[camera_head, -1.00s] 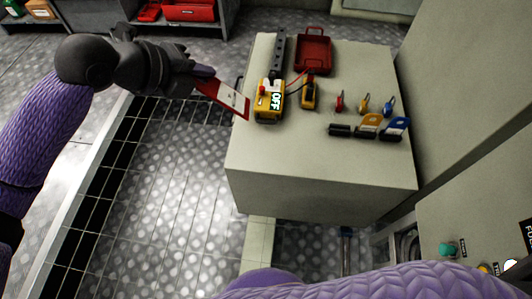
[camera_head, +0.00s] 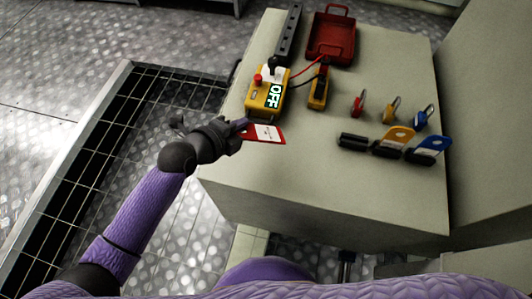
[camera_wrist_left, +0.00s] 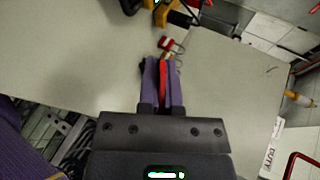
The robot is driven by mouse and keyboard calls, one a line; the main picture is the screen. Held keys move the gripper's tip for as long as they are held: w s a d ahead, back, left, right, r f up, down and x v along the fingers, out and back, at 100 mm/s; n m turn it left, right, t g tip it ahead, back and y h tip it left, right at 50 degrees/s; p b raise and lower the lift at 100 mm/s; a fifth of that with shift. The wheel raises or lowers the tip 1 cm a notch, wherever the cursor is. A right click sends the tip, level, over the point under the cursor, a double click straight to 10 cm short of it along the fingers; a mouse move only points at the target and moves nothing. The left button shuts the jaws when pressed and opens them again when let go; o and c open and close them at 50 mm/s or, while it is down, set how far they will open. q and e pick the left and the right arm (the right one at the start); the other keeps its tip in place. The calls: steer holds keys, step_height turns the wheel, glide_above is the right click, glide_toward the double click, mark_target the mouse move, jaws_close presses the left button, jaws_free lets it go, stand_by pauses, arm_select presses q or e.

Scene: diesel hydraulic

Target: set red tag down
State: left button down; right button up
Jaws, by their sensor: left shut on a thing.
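The red tag (camera_head: 266,134) has a white printed label and is held by my left gripper (camera_head: 240,126). In the head view it sticks out to the right of the fingers, over the near left part of the pale cabinet top (camera_head: 300,190). In the left wrist view the tag (camera_wrist_left: 163,80) shows edge-on between the two purple fingers (camera_wrist_left: 162,88). I cannot tell whether it touches the surface. My right gripper is not in view; part of my right arm crosses the bottom of the head view.
Behind the tag stand a yellow device reading OFF (camera_head: 266,97) and a yellow meter with leads (camera_head: 318,88). A red tray (camera_head: 331,38) is at the back. Small padlocks (camera_head: 391,110) and orange and blue hasps (camera_head: 428,148) lie to the right. The cabinet's near part is clear.

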arm_select(q)
step_height(320, 180, down, 9)
steer(key=b, duration=0.7)
steer(key=shift+s+f, duration=0.1)
steer(key=shift+f, duration=0.2)
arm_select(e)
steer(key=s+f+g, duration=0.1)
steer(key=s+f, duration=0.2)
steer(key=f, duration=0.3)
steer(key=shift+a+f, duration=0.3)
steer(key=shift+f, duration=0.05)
arm_select(q)
steer(key=shift+r, duration=0.1)
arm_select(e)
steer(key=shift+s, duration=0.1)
arm_select(q)
steer(key=c, duration=1)
jaws_free()
steer(key=shift+c, duration=0.2)
steer(key=shift+o, duration=0.4)
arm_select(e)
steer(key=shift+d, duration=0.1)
